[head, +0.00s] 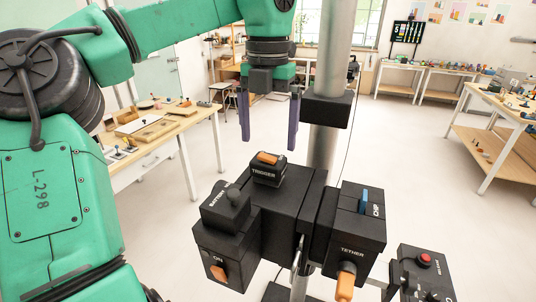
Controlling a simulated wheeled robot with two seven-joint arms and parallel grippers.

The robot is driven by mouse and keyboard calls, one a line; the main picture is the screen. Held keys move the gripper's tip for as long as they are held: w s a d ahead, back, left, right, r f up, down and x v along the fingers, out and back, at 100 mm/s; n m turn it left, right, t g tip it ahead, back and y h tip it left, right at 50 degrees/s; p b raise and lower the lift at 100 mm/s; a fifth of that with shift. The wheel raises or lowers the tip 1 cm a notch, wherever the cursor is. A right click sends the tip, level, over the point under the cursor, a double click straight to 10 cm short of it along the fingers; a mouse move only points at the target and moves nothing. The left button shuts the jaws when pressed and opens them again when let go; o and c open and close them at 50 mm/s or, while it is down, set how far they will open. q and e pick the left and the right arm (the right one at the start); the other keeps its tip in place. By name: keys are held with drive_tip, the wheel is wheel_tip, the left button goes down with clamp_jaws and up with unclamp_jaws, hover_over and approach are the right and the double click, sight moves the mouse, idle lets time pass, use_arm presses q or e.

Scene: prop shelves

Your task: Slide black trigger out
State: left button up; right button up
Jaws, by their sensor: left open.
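The black trigger (266,174) is a small block with white "TRIGGER" lettering and an orange piece on top. It sits upright on top of a larger black block (283,205) mounted by a metal pole. My left gripper (267,144) hangs above the trigger, pointing down. Its two purple fingers are spread apart, with nothing between them. The fingertips end a little above the trigger and appear apart from it; the exact gap is hard to judge. My right gripper does not show.
Around the trigger are a black battery block (226,208), a black "TETHER" block (349,238) with an orange handle, and a box with a red button (424,261). The metal pole (330,60) rises close to my gripper's right. Tables stand farther back; the floor between is clear.

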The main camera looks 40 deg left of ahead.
sight(281, 161)
use_arm(q)
wheel_tip(281, 161, down, 5)
drive_tip(key=shift+s+d+p, duration=0.1)
drive_tip(key=shift+d+p, duration=0.05)
drive_tip(key=shift+p, duration=0.15)
drive_tip(key=shift+f, duration=0.55)
drive_tip(key=c, duration=1)
drive_tip(key=o, duration=0.5)
drive_tip(key=c, duration=0.9)
drive_tip(key=shift+o, duration=0.2)
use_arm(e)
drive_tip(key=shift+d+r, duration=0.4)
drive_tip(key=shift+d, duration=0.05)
use_arm(q)
drive_tip(key=shift+w+d+r, duration=0.1)
drive_tip(key=shift+w+d, duration=0.1)
drive_tip(key=shift+d, duration=0.2)
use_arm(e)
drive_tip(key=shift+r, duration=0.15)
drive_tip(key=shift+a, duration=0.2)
use_arm(q)
drive_tip(key=shift+w+d+p, duration=0.3)
drive_tip(key=shift+d+p, duration=0.1)
drive_tip(key=shift+d, duration=0.35)
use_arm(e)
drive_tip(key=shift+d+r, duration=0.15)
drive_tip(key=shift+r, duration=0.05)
